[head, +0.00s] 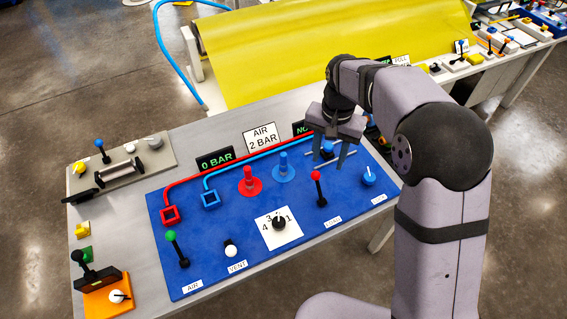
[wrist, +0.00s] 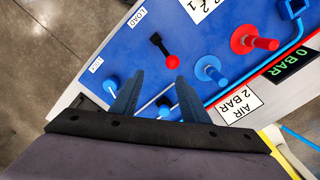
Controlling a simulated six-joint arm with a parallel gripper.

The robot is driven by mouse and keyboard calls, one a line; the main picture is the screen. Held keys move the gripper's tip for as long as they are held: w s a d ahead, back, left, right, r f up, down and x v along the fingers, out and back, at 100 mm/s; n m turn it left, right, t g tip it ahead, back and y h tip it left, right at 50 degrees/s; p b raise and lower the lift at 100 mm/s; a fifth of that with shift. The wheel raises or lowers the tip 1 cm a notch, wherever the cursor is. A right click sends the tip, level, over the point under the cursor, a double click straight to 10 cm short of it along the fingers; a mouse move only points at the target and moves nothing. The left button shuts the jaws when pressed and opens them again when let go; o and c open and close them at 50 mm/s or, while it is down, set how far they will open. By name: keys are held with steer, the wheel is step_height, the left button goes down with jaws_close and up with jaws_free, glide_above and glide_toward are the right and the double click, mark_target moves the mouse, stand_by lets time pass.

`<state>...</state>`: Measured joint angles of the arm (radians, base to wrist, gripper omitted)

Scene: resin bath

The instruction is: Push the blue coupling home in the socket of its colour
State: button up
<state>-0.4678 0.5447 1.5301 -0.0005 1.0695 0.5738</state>
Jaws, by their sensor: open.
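The blue coupling (head: 283,161) stands upright on a round blue base on the blue panel, right of the red coupling (head: 248,176). It also shows in the wrist view (wrist: 208,68), to the right of my fingers. The blue socket (head: 210,199), a square blue frame, lies at the left of the panel beside the red socket (head: 169,215). Part of the blue socket shows at the top right of the wrist view (wrist: 296,7). My gripper (head: 328,159) is open and empty above the panel's right part, right of the blue coupling and apart from it.
A red-knobbed lever (head: 317,178) stands near my gripper, with a blue knob (head: 369,178) to its right. A dial (head: 279,223) and a green-knobbed lever (head: 172,238) stand along the front. Signs, including AIR 2 BAR (head: 262,136), stand behind the couplings.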

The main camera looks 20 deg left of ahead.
steer(key=p, duration=0.1)
glide_above(283, 155)
steer(key=shift+s+a+f+m, duration=0.2)
steer(key=shift+s+f+m, duration=0.05)
steer(key=shift+m, duration=0.05)
steer(key=shift+w+d+f+p, duration=0.15)
steer(key=shift+f+p, duration=0.85)
steer(key=shift+f, duration=0.85)
steer(key=shift+w+d+f+p, duration=0.15)
steer(key=shift+f+p, duration=0.8)
steer(key=shift+f, duration=0.85)
steer(key=shift+a, duration=0.1)
jaws_close()
